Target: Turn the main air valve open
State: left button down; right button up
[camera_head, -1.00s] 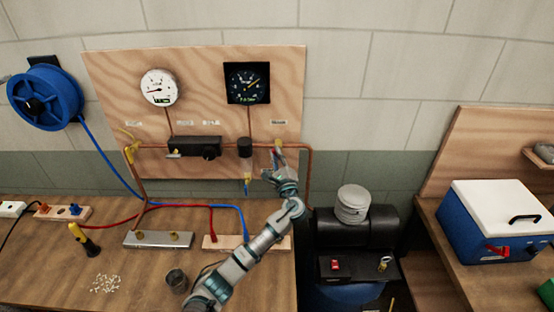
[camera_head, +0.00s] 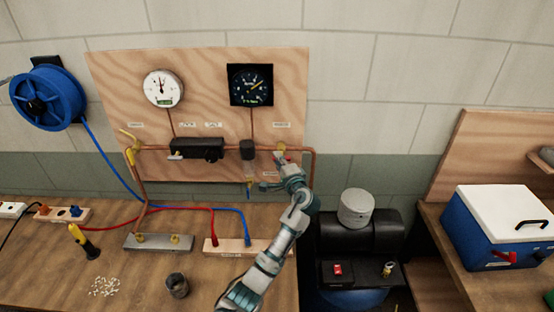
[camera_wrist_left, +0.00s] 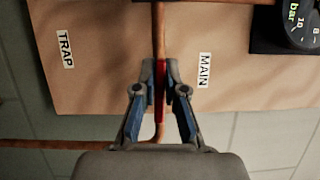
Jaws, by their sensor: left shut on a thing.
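The main air valve (camera_head: 281,147) sits on the copper pipe at the right of the wooden panel, under a small label. In the left wrist view its red handle (camera_wrist_left: 160,82) lies in line with the pipe, beside the MAIN label (camera_wrist_left: 204,70). My left gripper (camera_head: 279,161) is at the valve. In the left wrist view its fingers (camera_wrist_left: 160,88) are shut on the red handle, one on each side. The valve body is mostly hidden there. My right gripper is not in view.
The panel carries a white gauge (camera_head: 163,88), its needle pointing about upward, a black gauge (camera_head: 250,85) and a black regulator block (camera_head: 197,149). A dark cup (camera_head: 177,286) stands on the bench. A black compressor (camera_head: 359,236) stands at the right.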

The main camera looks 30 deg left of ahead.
pick_arm(q)
jog(key=shift+w+d+f, duration=0.1)
jog(key=shift+d+f, duration=0.05)
jog(key=shift+d, duration=0.05)
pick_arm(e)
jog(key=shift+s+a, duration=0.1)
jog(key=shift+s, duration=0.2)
pick_arm(q)
jog(key=shift+n, duration=0.3)
